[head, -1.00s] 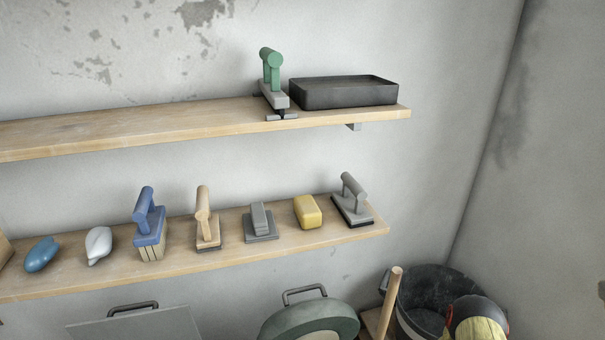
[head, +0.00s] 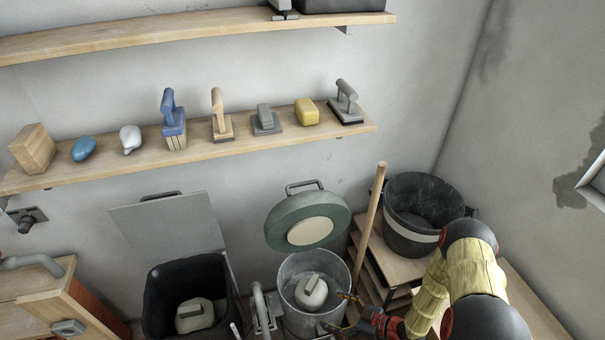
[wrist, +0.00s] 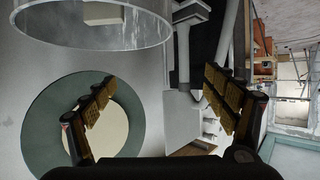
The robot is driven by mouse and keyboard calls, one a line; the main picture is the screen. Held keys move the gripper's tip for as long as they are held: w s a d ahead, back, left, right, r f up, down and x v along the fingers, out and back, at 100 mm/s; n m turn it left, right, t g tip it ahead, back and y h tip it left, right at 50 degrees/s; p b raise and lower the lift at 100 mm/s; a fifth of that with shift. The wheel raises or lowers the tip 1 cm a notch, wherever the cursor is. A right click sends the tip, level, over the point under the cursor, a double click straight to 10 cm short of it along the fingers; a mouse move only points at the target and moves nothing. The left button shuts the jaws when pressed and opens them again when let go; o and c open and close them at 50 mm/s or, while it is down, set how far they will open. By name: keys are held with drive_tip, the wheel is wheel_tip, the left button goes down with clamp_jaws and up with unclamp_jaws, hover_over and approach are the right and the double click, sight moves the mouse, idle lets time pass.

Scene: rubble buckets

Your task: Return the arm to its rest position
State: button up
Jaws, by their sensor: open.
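My arm (head: 455,280) with its yellow padded sleeve comes in from the lower right of the head view. My gripper (head: 338,312) is open and empty at the right rim of the metal bucket (head: 290,318). A pale rounded piece with a handle (head: 311,292) lies inside that bucket, apart from the fingers. In the wrist view my gripper (wrist: 160,80) shows two spread fingers with nothing between them. The round green lid (wrist: 45,125) lies behind the left finger there.
The green lid (head: 285,213) stands open behind the bucket. A black bin (head: 158,300) with a similar pale piece is left. A wooden pole (head: 368,225) and a black bucket (head: 405,243) stand close to my arm. A shelf (head: 80,172) with several tools is above.

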drive_tip(key=w+d+r+m+t+h+b, duration=0.1)
drive_tip(key=w+d+r+h, duration=0.2)
drive_tip(key=w+d+r, duration=0.3)
drive_tip(key=w+d+r+h+b, duration=0.2)
drive_tip(key=w+d+r+h, duration=0.25)
drive_tip(key=w, duration=0.45)
drive_tip(key=w+d+r+m+h+b, duration=0.1)
drive_tip(key=d+r+m+h, duration=0.15)
drive_tip(key=r, duration=0.45)
drive_tip(key=d+r+m+h+b, duration=0.1)
drive_tip(key=d+r, duration=0.3)
drive_tip(key=r, duration=0.3)
drive_tip(key=s+r+m+h+b, duration=0.3)
drive_tip(key=s+r+m, duration=0.2)
drive_tip(key=s+r, duration=0.8)
drive_tip(key=s+a+r+m+g+y+b, duration=0.1)
drive_tip(key=s+a, duration=0.3)
drive_tip(key=s, duration=0.6)
drive_tip(key=s+a+r+m+g+y, duration=0.1)
drive_tip(key=s+a+r, duration=0.2)
drive_tip(key=s, duration=0.6)
drive_tip(key=shift+s+a+r+m+y+b, duration=0.2)
drive_tip(key=shift+s+a+m+y+b, duration=0.15)
drive_tip(key=shift+a, duration=0.65)
drive_tip(key=shift+c, duration=1.3)
